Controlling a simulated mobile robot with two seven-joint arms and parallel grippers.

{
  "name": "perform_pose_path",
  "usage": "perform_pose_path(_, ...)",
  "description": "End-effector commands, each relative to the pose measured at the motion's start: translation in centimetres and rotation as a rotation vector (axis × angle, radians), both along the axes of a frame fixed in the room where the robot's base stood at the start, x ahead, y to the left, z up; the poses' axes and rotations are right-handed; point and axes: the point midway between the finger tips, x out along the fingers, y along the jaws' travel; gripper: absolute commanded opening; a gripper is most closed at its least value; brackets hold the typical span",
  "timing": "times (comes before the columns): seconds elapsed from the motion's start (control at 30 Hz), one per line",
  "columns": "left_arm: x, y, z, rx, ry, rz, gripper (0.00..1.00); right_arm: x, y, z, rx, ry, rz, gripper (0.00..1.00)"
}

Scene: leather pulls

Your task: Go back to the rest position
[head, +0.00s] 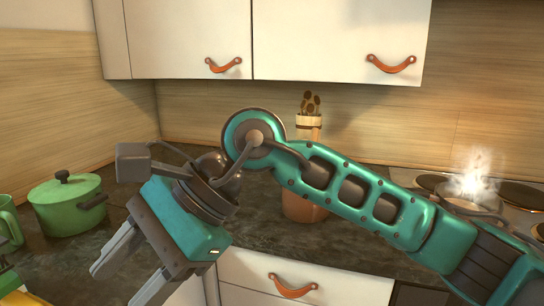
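My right arm comes in from the right and crosses the middle of the head view. Its teal gripper (115,287) hangs at the lower left, in front of the dark countertop (90,262). The two grey fingers point down and to the left and are spread apart with nothing between them. The tip of the nearer finger is close to the bottom edge of the picture. My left gripper does not show.
A green lidded pot (68,206) and a green mug (9,220) stand left of the gripper. A utensil crock (304,207) is partly behind the arm. A steaming pan (470,196) is on the stove at right. White cabinets (330,35) with leather pulls hang above.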

Motion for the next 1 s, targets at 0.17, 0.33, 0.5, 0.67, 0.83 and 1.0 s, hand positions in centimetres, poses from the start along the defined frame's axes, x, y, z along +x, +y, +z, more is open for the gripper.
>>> perform_pose_path(0.17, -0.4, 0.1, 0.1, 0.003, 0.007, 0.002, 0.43, -1.8, 1.1, 2.9, 0.278, 0.552, -0.121, 0.55)
perform_pose_path(0.33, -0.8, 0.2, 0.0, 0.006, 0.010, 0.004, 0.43, 0.6, -0.3, 5.5, 0.495, 1.091, -0.259, 0.55)
perform_pose_path(0.5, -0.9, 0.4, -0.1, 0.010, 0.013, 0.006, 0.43, 5.6, -3.9, 5.2, 0.682, 1.642, -0.410, 0.55)
perform_pose_path(0.67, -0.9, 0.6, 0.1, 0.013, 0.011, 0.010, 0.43, 10.7, -9.0, 0.9, 0.843, 2.163, -0.551, 0.55)
perform_pose_path(0.83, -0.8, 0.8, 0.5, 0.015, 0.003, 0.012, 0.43, 13.8, -15.4, -7.9, 1.022, 2.709, -0.695, 0.55)
perform_pose_path(1.0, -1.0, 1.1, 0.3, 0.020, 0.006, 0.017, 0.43, 12.7, -22.0, -18.9, -0.948, -2.487, 0.629, 0.55)
